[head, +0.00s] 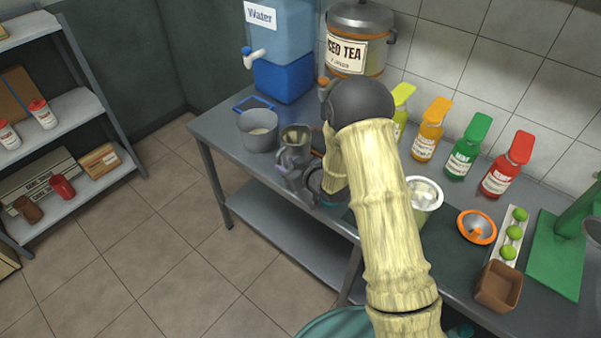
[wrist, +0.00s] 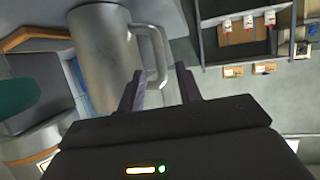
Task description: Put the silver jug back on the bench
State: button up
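I see no finger closed on the handle.
A blue water dispenser (head: 287,60) and an iced tea dispenser (head: 358,45) stand behind. Several coloured bottles (head: 466,150) line the wall. Bare bench shows at the far left.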

jog(key=v, duration=0.6)
jog(key=shift+s+d+r+b, duration=0.15)
jog(key=shift+s+r+b, duration=0.05)
jog(key=shift+b, duration=0.2)
jog(key=s+d+r+m+g+h, duration=0.1)
jog(key=s+d+r+m+h, duration=0.1)
jog(key=s+d+r+h, duration=0.3)
jog(key=s+d+m+g+h, duration=0.2)
jog(key=d+m, duration=0.1)
jog(key=d, duration=0.4)
jog(key=s+d+r+m+g+h, duration=0.1)
jog(key=s+d+g, duration=0.1)
jog(key=s, duration=0.5)
jog(key=s+d+r+m+g, duration=0.2)
jog(key=s, duration=0.6)
jog(key=shift+s+r+g+h, duration=0.3)
jog(key=shift+r+g+h, duration=0.05)
jog(key=shift+g+h, duration=0.05)
jog(key=shift+w, duration=0.1)
